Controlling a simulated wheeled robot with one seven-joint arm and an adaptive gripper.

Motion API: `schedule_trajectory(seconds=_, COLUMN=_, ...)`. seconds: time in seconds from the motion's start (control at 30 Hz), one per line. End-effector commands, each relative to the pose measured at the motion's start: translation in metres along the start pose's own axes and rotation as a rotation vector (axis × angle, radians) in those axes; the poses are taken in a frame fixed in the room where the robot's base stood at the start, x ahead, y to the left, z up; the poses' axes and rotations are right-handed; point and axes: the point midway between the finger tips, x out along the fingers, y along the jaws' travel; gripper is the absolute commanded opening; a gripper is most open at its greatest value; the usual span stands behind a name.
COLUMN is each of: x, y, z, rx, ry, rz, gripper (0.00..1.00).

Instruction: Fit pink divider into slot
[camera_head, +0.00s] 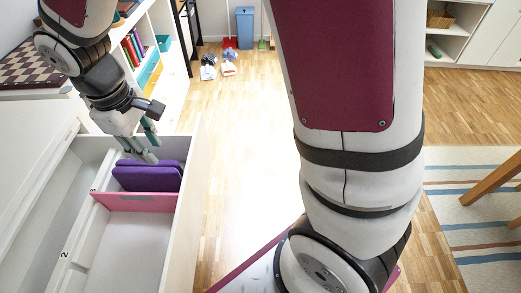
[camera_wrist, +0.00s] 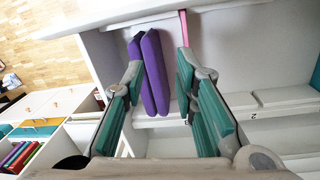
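The pink divider (camera_head: 135,203) stands upright across the open drawer (camera_head: 190,205), near a mark that looks like a 3. Its lower edge and fit in the slot are hard to see. In the wrist view only a thin pink strip of the divider (camera_wrist: 184,27) shows, by the right finger's tip. My gripper (camera_head: 147,144) is over the far part of the drawer, open and empty. In the wrist view my gripper (camera_wrist: 160,72) has its teal-padded fingers wide apart, with purple pieces beyond and between them. I cannot tell whether a finger touches the divider.
Two purple pieces (camera_head: 148,179) stand side by side in the drawer, just behind the divider; they also show in the wrist view (camera_wrist: 155,75). The numbered rail (camera_head: 78,232) runs along the drawer's left. The near compartment (camera_head: 110,245) looks empty. A bookshelf (camera_head: 165,75) stands behind.

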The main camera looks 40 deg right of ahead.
Motion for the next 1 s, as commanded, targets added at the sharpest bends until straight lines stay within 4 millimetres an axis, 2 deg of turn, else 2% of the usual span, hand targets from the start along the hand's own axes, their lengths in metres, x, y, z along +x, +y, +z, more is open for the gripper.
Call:
schedule_trajectory(seconds=0.03, x=-0.018, y=0.008, z=0.019, rx=0.046, ry=0.002, rz=0.019, gripper=0.26)
schedule_trajectory(seconds=0.1, x=-0.038, y=0.016, z=0.046, rx=0.112, ry=-0.005, rz=0.032, gripper=0.26)
schedule_trajectory(seconds=0.27, x=-0.076, y=0.021, z=0.109, rx=0.262, ry=-0.012, rz=0.049, gripper=0.26)
schedule_trajectory(seconds=0.43, x=-0.103, y=0.011, z=0.175, rx=0.421, ry=-0.006, rz=0.039, gripper=0.26)
schedule_trajectory(seconds=0.6, x=-0.117, y=-0.011, z=0.235, rx=0.568, ry=0.010, rz=0.004, gripper=0.26)
schedule_trajectory(seconds=0.7, x=-0.119, y=-0.026, z=0.261, rx=0.636, ry=0.024, rz=-0.022, gripper=0.26)
schedule_trajectory(seconds=0.8, x=-0.118, y=-0.040, z=0.280, rx=0.684, ry=0.034, rz=-0.046, gripper=0.26)
schedule_trajectory(seconds=1.0, x=-0.116, y=-0.052, z=0.295, rx=0.725, ry=0.043, rz=-0.072, gripper=0.26)
